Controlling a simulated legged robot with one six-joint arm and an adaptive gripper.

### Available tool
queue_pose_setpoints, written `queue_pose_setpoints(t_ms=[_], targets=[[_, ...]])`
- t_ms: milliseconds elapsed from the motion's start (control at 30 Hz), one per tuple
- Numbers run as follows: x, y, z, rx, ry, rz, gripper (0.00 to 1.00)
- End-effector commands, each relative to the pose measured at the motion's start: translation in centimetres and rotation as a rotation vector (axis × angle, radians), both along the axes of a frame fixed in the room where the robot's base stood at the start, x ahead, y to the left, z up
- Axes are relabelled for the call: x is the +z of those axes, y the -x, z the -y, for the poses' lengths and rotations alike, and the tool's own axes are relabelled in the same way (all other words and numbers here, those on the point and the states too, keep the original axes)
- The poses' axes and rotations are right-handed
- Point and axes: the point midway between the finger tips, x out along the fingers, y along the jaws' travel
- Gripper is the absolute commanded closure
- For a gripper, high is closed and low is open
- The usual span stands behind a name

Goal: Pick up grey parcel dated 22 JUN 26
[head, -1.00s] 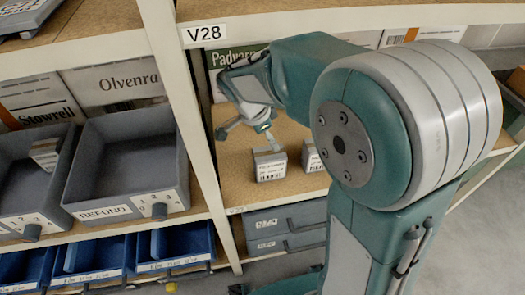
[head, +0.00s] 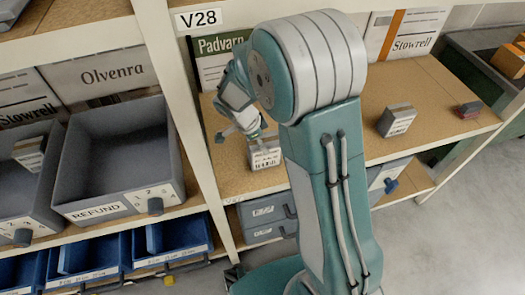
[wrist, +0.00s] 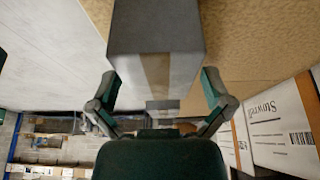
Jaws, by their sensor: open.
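A grey parcel (head: 264,157) with a white printed label stands on the tan shelf under the V28 sign. My gripper (head: 247,130) is just above and behind it in the head view, with its fingers spread. In the wrist view a grey parcel (wrist: 155,35) with a tan tape strip lies between and beyond the open fingers (wrist: 160,88); contact cannot be told. A second grey parcel (head: 397,119) stands farther right on the shelf. The date on either label is too small to read. My arm hides part of the shelf between them.
A small dark red and grey box (head: 468,109) sits near the shelf's right end. Stowrell (head: 407,35) and Padvarn (head: 213,60) cartons line the back. A rack upright (head: 185,120) and the grey REFUND bin (head: 118,165) are on the left.

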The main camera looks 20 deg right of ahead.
Motion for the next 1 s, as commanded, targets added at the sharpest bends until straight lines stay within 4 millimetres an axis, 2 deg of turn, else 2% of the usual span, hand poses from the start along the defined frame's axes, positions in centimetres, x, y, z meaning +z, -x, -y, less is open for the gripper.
queue_pose_setpoints(t_ms=[100, 200, 1000], targets=[[-1.4, 0.1, 0.7, -0.001, 0.0, -0.003, 0.0], [-1.9, 0.0, 1.1, -0.001, -0.003, 0.0, 0.0], [-2.3, 0.0, 0.9, -0.001, -0.001, 0.0, 0.0]])
